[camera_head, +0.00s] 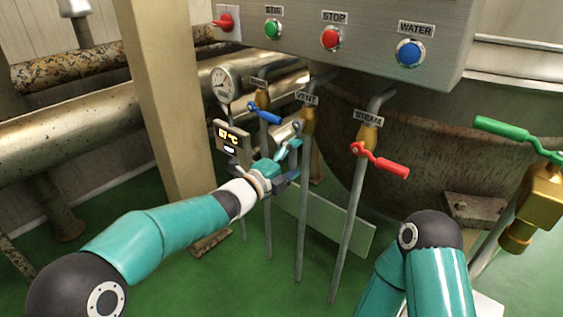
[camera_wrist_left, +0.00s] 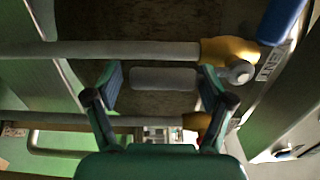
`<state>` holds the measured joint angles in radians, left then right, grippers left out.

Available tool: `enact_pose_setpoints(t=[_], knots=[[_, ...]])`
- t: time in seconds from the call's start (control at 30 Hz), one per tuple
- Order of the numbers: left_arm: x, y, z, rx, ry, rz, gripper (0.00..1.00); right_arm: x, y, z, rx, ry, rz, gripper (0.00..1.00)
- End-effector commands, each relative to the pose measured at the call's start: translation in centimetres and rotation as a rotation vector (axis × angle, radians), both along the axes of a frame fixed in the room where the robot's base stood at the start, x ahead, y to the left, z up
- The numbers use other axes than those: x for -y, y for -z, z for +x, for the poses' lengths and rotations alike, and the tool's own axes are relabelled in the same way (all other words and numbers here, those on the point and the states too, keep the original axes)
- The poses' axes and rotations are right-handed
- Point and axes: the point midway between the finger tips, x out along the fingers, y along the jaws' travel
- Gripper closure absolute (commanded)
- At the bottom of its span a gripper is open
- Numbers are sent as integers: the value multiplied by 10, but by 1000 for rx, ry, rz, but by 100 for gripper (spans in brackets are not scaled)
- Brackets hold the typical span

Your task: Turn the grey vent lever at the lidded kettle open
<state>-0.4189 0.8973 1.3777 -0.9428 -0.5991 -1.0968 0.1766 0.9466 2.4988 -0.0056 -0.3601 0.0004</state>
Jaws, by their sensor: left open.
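The vent valve (camera_head: 308,120) is a brass body on a thin grey pipe under a VENT label (camera_head: 307,98), between the blue-lever and red-lever valves. Its grey lever (camera_head: 297,128) is small and partly hidden in the head view. My left gripper (camera_head: 288,155) is open just below and left of that valve. In the left wrist view the lever's pale grey grip (camera_wrist_left: 163,78) shows between the two open fingers (camera_wrist_left: 160,88), running from one toward the other. Its round pivot (camera_wrist_left: 240,72) sits on the brass body beyond the right finger. I cannot tell whether a finger touches it. My right gripper is out of view.
A blue lever (camera_head: 264,113) is close on the left and a red lever (camera_head: 380,160) on the right. A control panel (camera_head: 350,40) hangs above. A temperature display (camera_head: 232,138) stands left of the gripper. The kettle (camera_head: 390,120) is behind. A green lever (camera_head: 515,136) is far right.

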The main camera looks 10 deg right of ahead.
Motion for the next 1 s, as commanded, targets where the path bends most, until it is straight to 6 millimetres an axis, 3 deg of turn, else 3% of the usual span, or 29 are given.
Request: enact_pose_setpoints(t=[0.27,0.7,1.0], knots=[[-13,-2,-8,0,-1,-2,19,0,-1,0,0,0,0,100],[-77,0,-55,-1,-2,0,19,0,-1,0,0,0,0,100],[-97,1,-71,-1,-1,0,19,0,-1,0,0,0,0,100]])
